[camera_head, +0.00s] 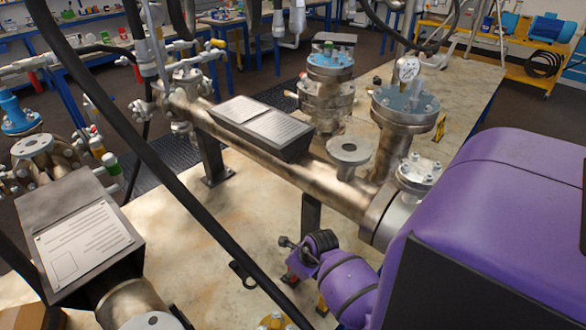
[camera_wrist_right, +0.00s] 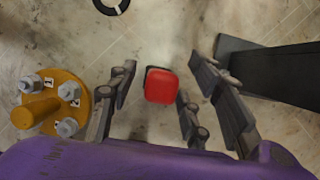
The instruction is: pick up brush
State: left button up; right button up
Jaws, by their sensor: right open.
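No brush with clear bristles shows in either view. A small red block-shaped thing (camera_wrist_right: 161,86) with a dark edge stands on the worktop in the right wrist view; I cannot tell if it is the brush. My right gripper (camera_wrist_right: 164,82) is open, with its dark fingers on either side of the red thing and gaps on both sides. In the head view my purple right arm comes in from the right, and its gripper (camera_head: 304,258) is low beside the pipe. A small red patch (camera_head: 293,281) shows just below it. My left gripper is not in view.
A yellow flange with numbered bolts (camera_wrist_right: 50,107) stands left of the gripper in the wrist view. A dark support foot (camera_wrist_right: 265,68) is at the right. A large horizontal pipe (camera_head: 325,183) with flanged vessels and a pressure gauge (camera_head: 407,69) runs above the worktop (camera_head: 185,235).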

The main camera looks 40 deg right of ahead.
grip_shut()
jog(key=shift+r, duration=0.15)
